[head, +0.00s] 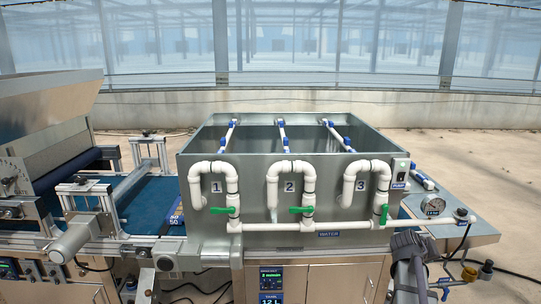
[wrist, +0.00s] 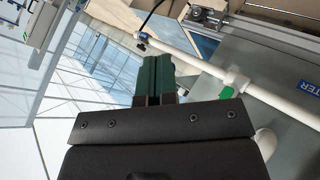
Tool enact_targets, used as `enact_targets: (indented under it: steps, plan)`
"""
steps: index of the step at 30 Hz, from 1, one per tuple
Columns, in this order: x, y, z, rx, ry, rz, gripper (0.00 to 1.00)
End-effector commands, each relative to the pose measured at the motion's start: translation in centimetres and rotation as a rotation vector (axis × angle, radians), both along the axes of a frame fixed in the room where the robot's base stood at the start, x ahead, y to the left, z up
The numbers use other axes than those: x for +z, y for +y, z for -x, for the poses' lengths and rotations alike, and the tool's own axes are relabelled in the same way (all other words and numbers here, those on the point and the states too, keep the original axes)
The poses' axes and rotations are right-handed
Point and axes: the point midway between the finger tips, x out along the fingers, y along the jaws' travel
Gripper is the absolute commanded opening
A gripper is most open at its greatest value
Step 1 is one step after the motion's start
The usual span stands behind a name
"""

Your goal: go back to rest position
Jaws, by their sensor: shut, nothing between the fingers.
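My gripper (wrist: 154,62) shows in the wrist view with its dark green fingers together and nothing between them. It is in front of a white water pipe (wrist: 195,60) and a green valve handle (wrist: 226,91), apart from them as far as I can tell. In the head view my dark wrist and arm stand at the lower right, in front of the grey water tank's (head: 210,240) right end. The fingers cannot be made out there.
A pump switch (head: 400,171) and a pressure gauge (head: 434,205) are at the right. A blue conveyor belt (head: 145,205) runs at the left. The right floor is open.

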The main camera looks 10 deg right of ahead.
Motion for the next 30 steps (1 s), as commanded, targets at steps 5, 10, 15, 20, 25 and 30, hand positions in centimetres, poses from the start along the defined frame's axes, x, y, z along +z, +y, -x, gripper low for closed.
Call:
enact_targets:
  steps: [5, 10, 15, 20, 25, 30]
  plan:
    - [-5.2, 16.8, 4.2, -0.007, 0.17, -0.464, 0.0]
    - [-6.7, 31.8, 8.9, 0.124, 0.37, -0.779, 0.0]
    - [-6.7, 40.1, 10.4, 0.292, 0.441, -0.81, 0.0]
    - [-6.7, 41.3, 10.1, 0.32, 0.453, -0.802, 0.0]
    - [-6.7, 41.2, 10.1, 0.317, 0.451, -0.801, 0.0]
    - [-6.7, 41.1, 10.0, 0.317, 0.45, -0.801, 0.0]
